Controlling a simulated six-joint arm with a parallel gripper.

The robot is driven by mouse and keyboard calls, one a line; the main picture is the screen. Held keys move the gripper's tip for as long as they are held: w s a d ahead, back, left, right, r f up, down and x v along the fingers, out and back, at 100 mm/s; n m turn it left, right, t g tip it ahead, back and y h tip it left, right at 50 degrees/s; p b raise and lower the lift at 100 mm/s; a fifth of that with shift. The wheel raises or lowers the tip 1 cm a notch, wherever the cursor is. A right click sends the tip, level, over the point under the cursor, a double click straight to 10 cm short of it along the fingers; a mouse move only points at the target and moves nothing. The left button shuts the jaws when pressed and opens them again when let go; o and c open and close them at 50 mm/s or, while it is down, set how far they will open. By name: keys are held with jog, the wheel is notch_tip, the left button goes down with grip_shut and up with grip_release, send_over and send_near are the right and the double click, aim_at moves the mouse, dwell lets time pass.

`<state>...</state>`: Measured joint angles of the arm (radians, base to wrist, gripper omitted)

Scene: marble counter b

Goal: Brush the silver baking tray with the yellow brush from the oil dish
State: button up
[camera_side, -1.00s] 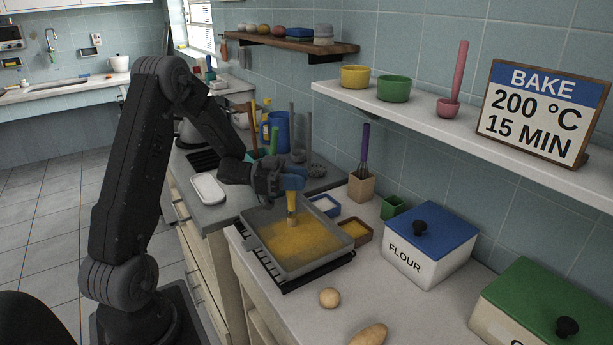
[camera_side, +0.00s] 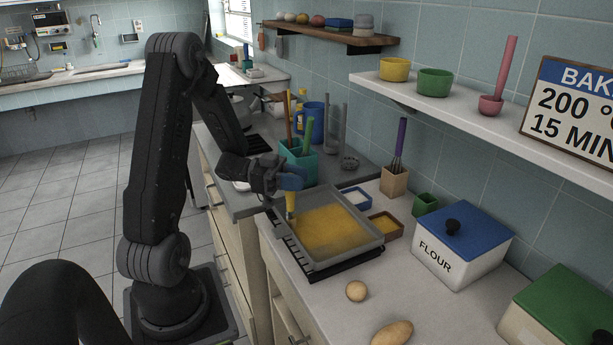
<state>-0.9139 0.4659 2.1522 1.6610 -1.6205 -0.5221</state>
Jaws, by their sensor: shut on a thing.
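The silver baking tray (camera_side: 372,240) lies on a black rack at the left edge of the counter. A golden yellow coating covers most of its floor. My gripper (camera_side: 290,183) is shut on the yellow brush (camera_side: 291,203), which it holds upright over the tray's left side. The brush's lower end is at the tray floor near the left wall; I cannot tell whether it touches. A small brown dish with yellow contents, which looks like the oil dish (camera_side: 399,231), stands just right of the tray. A small blue dish with white contents (camera_side: 357,196) stands behind it.
A flour box (camera_side: 460,247) with a blue lid and a green-lidded box (camera_side: 562,312) stand to the right. An egg (camera_side: 356,291) and a potato (camera_side: 393,333) lie in front. A teal utensil holder (camera_side: 299,163) and a whisk holder (camera_side: 393,181) stand behind.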

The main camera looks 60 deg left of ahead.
jog(key=shift+w+a, duration=1.45)
jog(key=shift+w, duration=6)
jog(key=shift+s, duration=7.45)
jog(key=shift+w+a, duration=0.8)
jog(key=shift+w, duration=6.7)
notch_tip(320, 180, up, 8)
jog(key=shift+s, duration=0.1)
